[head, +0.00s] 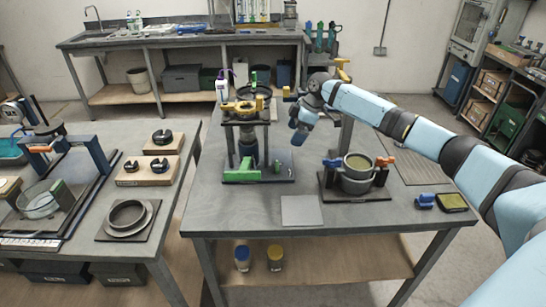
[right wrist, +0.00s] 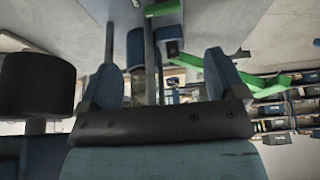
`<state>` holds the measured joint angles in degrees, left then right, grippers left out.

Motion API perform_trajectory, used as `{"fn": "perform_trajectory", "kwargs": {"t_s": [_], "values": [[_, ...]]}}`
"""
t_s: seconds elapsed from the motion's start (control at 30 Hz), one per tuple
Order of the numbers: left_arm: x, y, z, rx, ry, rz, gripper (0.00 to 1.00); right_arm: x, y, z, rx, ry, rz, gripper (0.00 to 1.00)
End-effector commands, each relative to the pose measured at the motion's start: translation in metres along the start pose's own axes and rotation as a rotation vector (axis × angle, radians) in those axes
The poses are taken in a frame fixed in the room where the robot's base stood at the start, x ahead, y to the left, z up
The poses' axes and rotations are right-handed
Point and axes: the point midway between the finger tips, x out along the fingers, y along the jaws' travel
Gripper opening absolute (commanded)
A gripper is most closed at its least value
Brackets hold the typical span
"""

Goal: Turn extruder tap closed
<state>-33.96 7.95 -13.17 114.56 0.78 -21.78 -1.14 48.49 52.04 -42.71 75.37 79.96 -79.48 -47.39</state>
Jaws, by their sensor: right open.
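In the right wrist view, a long green bar (right wrist: 245,78) runs slanting behind one finger. My right gripper (head: 298,136) is just right of the extruder frame, open and empty, pointing down-left. Its two blue fingers also show in the wrist view (right wrist: 165,75), apart from each other. My left gripper is not in view.
A round pot (head: 357,184) with blue and orange handles stands on a dark plate to the right. A flat grey plate (head: 301,210) lies in front. The left table (head: 170,215) holds other fixtures.

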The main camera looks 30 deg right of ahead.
Motion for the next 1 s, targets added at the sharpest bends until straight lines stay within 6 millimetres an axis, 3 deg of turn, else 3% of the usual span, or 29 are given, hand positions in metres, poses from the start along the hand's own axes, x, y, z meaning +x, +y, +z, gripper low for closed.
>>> {"fn": "perform_trajectory", "kwargs": {"t_s": [0.17, 0.6, 0.8, 1.0], "values": [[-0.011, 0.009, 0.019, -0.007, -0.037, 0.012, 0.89, 0.03, -0.002, -0.001, 0.0, -0.002, -0.004, 0.89], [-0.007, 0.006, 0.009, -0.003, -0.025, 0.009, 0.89, 0.116, -0.001, -0.001, 0.0, 0.0, -0.002, 0.89], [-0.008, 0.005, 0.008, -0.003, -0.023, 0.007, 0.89, 0.132, -0.001, -0.001, 0.0, -0.001, -0.001, 0.89], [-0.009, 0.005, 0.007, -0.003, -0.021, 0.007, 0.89, 0.134, -0.001, -0.001, -0.001, -0.001, -0.001, 0.89]]}}
